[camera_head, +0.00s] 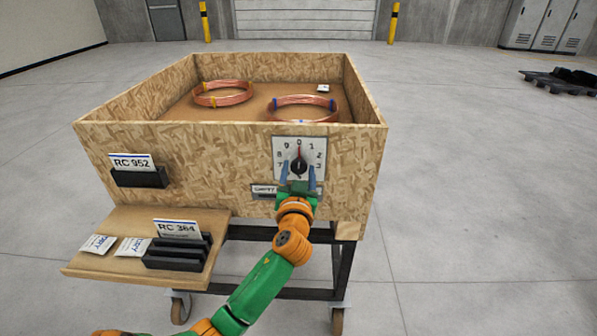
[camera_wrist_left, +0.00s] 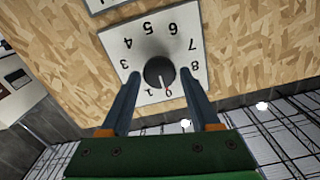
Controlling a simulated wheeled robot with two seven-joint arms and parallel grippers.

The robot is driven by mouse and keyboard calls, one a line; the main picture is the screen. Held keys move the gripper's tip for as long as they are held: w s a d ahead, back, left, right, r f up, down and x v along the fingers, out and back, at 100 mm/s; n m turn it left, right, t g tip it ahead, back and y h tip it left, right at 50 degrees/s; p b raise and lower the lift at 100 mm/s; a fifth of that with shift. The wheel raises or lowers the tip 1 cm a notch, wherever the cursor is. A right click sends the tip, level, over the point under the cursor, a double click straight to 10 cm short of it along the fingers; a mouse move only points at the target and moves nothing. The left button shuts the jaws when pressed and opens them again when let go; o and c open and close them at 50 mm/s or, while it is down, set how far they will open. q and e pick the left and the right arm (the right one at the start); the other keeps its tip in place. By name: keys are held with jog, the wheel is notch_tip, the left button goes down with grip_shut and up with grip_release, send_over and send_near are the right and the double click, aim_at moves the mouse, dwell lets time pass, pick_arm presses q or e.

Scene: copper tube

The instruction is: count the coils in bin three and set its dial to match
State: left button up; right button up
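My left gripper (camera_head: 299,177) is at the dial from below. In the left wrist view, its two blue fingers are open on either side of the knob (camera_wrist_left: 158,71), with gaps visible. My right gripper is out of view.
A holder with an RC 952 card (camera_head: 132,162) is on the bin's front left. A lower wooden shelf (camera_head: 125,222) carries a black slotted holder (camera_head: 177,253) with an RC 364 card and white packets (camera_head: 133,247). A small white item (camera_head: 323,88) lies inside the bin.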

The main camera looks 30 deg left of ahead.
pick_arm(q)
grip_shut()
jog(key=m+p, duration=0.2)
jog(key=m, duration=0.4)
jog(key=shift+m, duration=0.3)
jog(key=m+p, duration=0.1)
jog(key=m, duration=0.3)
jog(key=shift+d+p, duration=0.1)
jog(key=shift+p, duration=0.2)
jog(key=shift+f+m+p, duration=0.15)
jog(key=shift+m+p, duration=0.3)
jog(key=shift+m, duration=1.25)
jog(key=shift+o, duration=2.2)
grip_release()
